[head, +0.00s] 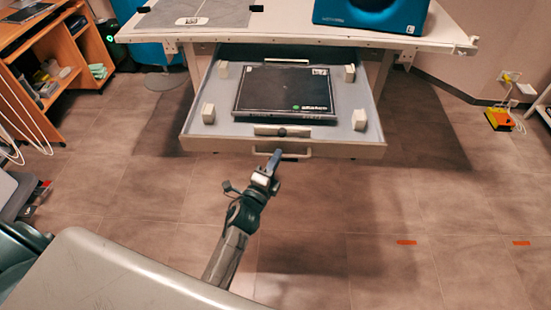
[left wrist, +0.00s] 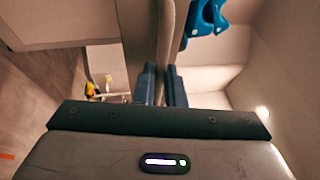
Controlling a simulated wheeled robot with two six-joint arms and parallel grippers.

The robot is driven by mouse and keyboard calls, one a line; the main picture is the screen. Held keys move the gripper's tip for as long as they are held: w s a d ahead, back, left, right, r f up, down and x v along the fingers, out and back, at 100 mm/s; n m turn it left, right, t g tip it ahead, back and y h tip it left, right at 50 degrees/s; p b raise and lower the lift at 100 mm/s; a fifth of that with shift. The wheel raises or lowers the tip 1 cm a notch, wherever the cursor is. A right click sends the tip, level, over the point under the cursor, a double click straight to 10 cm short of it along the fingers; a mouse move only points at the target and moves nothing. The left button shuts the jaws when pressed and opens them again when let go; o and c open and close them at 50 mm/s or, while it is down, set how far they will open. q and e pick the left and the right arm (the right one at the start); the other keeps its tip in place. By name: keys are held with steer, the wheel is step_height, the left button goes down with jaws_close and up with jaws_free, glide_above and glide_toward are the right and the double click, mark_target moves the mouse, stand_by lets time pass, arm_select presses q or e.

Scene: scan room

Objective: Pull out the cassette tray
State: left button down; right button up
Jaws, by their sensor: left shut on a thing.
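The cassette tray (head: 200,138) is a pale drawer under the table, pulled out toward me in the head view. A flat black cassette (head: 284,88) lies in it between several white corner blocks. A bar handle (head: 283,154) is on its front face. My left gripper (head: 274,160) is at the handle and shut on it. In the left wrist view the blue fingers (left wrist: 161,88) close on a long bar that runs away upward. My right gripper is not in view.
The white table top (head: 290,34) above carries a blue device (head: 372,12) and a grey mat (head: 195,12). A wooden shelf unit (head: 50,60) stands at left. A yellow-and-red box (head: 498,119) lies on the floor at right. The floor before the tray is clear.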

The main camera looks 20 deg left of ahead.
arm_select(q)
steer(key=c, duration=1.5)
jaws_free()
steer(key=shift+w, duration=0.15)
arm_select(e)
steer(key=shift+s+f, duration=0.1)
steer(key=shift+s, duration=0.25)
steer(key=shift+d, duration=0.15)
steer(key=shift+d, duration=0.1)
